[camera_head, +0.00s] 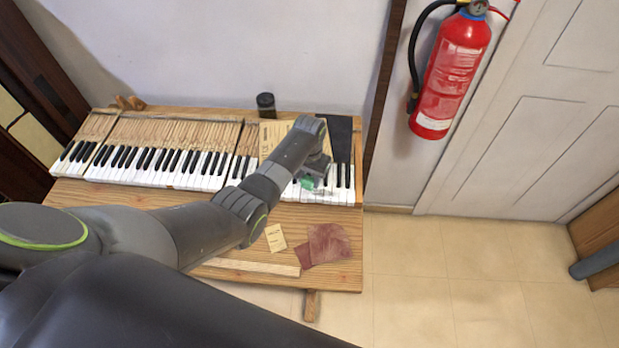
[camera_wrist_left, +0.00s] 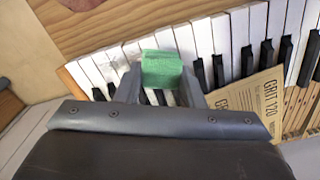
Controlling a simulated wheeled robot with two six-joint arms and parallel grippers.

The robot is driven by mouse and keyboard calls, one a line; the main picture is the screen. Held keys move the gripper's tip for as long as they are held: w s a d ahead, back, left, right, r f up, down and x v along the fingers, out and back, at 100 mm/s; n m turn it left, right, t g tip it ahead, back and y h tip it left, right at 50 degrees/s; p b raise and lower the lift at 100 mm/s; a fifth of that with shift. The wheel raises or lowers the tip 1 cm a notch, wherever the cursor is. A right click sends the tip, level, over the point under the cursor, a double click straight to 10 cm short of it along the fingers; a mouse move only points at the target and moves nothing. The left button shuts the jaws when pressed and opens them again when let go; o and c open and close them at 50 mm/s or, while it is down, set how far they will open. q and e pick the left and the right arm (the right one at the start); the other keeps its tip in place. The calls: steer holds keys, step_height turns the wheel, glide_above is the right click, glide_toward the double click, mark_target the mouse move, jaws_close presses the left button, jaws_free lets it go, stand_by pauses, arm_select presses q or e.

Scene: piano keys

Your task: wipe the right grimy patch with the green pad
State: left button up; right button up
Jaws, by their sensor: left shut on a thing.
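The green pad (camera_head: 307,183) is held in my left gripper (camera_head: 314,176) over the white keys near the right end of the keyboard (camera_head: 160,165). In the left wrist view the green pad (camera_wrist_left: 162,69) sits between the two fingers of the left gripper (camera_wrist_left: 161,80), which are shut on it. A faint grey smudge, seemingly the right grimy patch (camera_wrist_left: 118,65), shows on the white keys beside the pad. I cannot tell whether the pad touches the keys. My left forearm hides part of the keyboard in the head view. My right gripper is not in view.
A tan sandpaper sheet (camera_wrist_left: 250,103) marked GRIT 120 lies across the keys. A dark sheet (camera_head: 339,133) and a black jar (camera_head: 266,105) are at the back. Reddish-brown pieces (camera_head: 328,243), a small card (camera_head: 275,237) and a wooden strip (camera_head: 250,267) lie in front.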

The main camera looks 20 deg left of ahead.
mark_target(310, 179)
arm_select(q)
step_height(310, 179, up, 2)
steer(key=shift+d+r+p, duration=0.15)
steer(key=shift+p, duration=0.6)
steer(key=shift+r+p, duration=1.2)
steer(key=shift+r, duration=0.05)
steer(key=shift+f, duration=0.1)
